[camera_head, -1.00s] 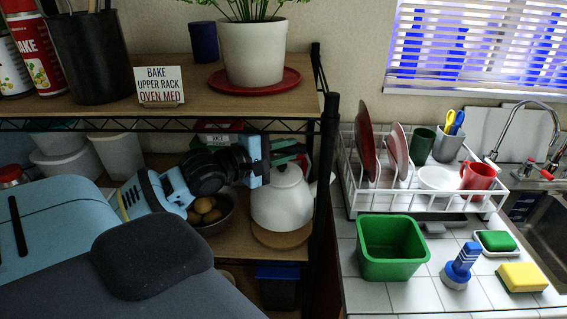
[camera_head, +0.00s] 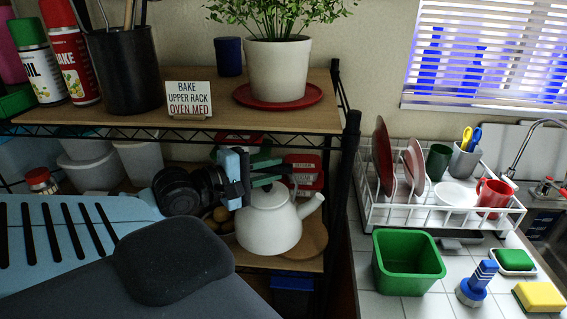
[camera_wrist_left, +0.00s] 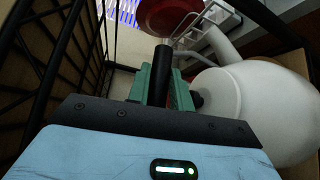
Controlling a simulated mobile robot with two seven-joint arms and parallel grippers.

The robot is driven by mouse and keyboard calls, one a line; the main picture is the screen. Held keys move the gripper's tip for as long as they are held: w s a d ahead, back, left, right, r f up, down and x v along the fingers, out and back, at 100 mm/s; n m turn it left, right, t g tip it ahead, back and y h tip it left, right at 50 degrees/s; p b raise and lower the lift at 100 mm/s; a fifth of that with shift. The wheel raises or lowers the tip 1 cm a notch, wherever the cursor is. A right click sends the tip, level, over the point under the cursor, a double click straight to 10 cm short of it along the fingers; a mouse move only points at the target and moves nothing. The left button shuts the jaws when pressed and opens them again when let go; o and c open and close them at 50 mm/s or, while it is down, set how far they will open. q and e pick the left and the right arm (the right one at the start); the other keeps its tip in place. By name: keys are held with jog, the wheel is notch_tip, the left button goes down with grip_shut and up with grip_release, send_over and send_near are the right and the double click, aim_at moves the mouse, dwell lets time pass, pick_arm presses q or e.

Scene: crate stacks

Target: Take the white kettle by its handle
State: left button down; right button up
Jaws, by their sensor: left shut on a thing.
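The white kettle (camera_head: 268,226) is at the front of the lower shelf in the head view, left of a round wooden trivet (camera_head: 312,240). Its spout points right. My left gripper (camera_head: 262,172) reaches over its top from the left, with green fingers shut on the dark handle. The wrist view shows the handle (camera_wrist_left: 162,75) as a black bar between the two fingers, with the white body to the right. The kettle's underside is hidden, so I cannot tell how far it is off the shelf. My right gripper is not in view.
The upper shelf (camera_head: 190,122) is close above my left gripper. A black rack post (camera_head: 345,190) stands right of the kettle. Red-lidded containers (camera_head: 303,168) are behind it, and a bowl (camera_head: 217,222) is to its left. Right of the rack are a dish rack and a green tub (camera_head: 407,265).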

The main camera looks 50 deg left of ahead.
pick_arm(q)
jog(key=f+v, duration=0.1)
jog(key=v, duration=0.7)
jog(key=shift+s, duration=0.35)
jog(key=shift+r, duration=0.1)
